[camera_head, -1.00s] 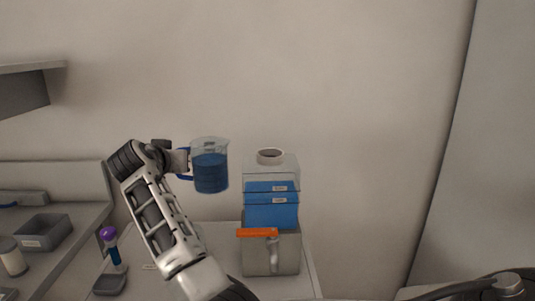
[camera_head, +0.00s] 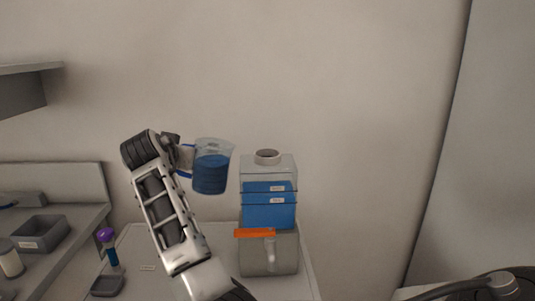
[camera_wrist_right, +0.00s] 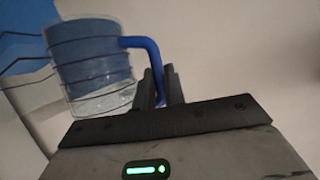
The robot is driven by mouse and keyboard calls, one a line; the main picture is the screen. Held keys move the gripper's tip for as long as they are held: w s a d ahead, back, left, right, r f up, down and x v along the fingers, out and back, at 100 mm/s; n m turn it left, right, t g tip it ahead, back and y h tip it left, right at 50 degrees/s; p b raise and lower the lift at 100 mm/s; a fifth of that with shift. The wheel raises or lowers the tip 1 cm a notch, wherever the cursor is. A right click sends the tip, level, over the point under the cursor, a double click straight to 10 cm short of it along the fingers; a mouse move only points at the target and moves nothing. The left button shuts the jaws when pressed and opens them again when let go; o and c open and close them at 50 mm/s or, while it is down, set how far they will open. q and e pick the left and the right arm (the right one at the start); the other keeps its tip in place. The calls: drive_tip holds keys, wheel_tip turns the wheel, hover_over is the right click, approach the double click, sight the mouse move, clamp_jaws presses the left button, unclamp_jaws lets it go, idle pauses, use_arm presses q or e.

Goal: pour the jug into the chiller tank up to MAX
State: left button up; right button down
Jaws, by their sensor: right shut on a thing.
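The clear jug (camera_head: 211,174) has a blue handle and holds dark blue liquid. It is in the air, left of the chiller tank (camera_head: 268,209), tilted slightly to the right. My right gripper (camera_head: 184,158) is shut on its handle, which also shows between the fingers (camera_wrist_right: 160,88) in the right wrist view. The liquid's top shows near the upper of two small labels, which are too small to read. The jug's rim is slightly above the neck's height and apart from it. My left gripper is not in view.
A purple-topped item (camera_head: 106,236) stands by a small dark tray (camera_head: 107,286) to the left. A grey bin (camera_head: 40,234) is on the left bench.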

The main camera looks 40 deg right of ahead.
sight(196, 142)
drive_tip(key=d+r, duration=0.1)
drive_tip(key=r, duration=0.1)
drive_tip(key=s+d+r+m+y, duration=0.1)
drive_tip(key=r, duration=0.2)
drive_tip(key=s+d+r+m+t, duration=0.1)
drive_tip(key=r, duration=0.1)
drive_tip(key=shift+r+y, duration=0.35)
drive_tip(key=shift+y, duration=0.05)
drive_tip(key=shift+m, duration=0.3)
drive_tip(key=shift+d+r, duration=0.1)
drive_tip(key=shift+s+d+r, duration=0.1)
drive_tip(key=shift+s, duration=0.05)
drive_tip(key=shift+d+r, duration=0.1)
drive_tip(key=shift+s+d+r, duration=0.1)
drive_tip(key=shift+r, duration=0.05)
drive_tip(key=shift+s+d+r+m, duration=0.15)
drive_tip(key=shift+d+m, duration=0.05)
drive_tip(key=shift+m, duration=0.1)
drive_tip(key=shift+d+r+t+b, duration=0.1)
drive_tip(key=shift+r+t+b, duration=0.05)
drive_tip(key=shift+t+b, duration=0.2)
drive_tip(key=shift+s+d+r+y, duration=0.15)
drive_tip(key=shift+s+y, duration=0.05)
drive_tip(key=shift+y, duration=0.1)
